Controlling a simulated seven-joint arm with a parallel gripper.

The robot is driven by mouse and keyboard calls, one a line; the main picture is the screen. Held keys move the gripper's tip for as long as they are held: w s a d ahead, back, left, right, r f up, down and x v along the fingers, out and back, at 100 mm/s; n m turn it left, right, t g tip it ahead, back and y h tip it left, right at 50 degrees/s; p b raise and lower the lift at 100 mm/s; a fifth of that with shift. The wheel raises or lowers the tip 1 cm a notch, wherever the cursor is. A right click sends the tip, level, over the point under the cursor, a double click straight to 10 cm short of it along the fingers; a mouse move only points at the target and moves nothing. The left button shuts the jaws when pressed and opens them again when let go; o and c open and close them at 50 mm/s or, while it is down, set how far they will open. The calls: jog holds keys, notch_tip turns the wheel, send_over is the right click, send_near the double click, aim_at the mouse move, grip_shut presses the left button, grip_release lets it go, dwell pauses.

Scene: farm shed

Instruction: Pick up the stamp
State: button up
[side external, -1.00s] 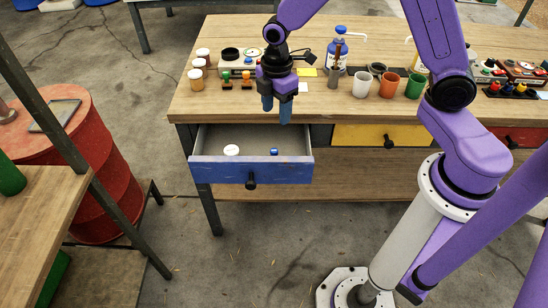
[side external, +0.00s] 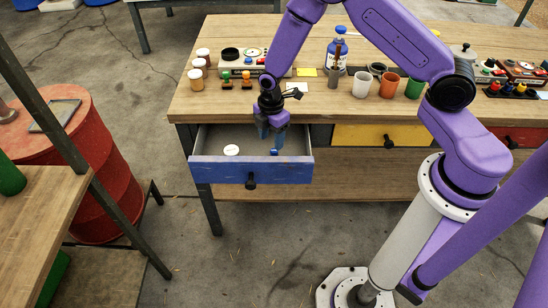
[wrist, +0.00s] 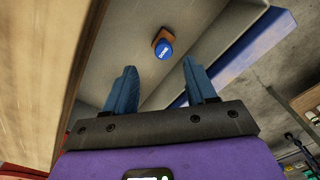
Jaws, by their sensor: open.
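A small stamp with a blue round top and a brown wooden part (wrist: 164,50) lies in the open blue drawer, near the drawer's wall. Its top carries white lettering. In the side view the stamp (side external: 274,152) shows just by my fingertips. My gripper (side external: 270,139) is over the right part of the drawer, pointing down, with blue fingers. In the wrist view my gripper (wrist: 158,72) has its fingers apart, with nothing between them. The stamp appears beyond the fingertips, roughly centred between them and apart from them.
The blue drawer (side external: 222,172) is pulled out and also holds a white round thing (side external: 231,150). On the bench (side external: 310,105) above stand a green-handled stamp (side external: 226,79), an orange-handled stamp (side external: 246,80), jars (side external: 196,80) and cups (side external: 387,86). The yellow drawer (side external: 360,134) is shut.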

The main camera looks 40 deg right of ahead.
aim_at(274, 151)
jog(key=shift+f, duration=0.85)
jog(key=f, duration=0.4)
jog(key=shift+s+d, duration=0.25)
jog(key=shift+s, duration=0.1)
jog(key=shift+f, duration=0.55)
grip_shut()
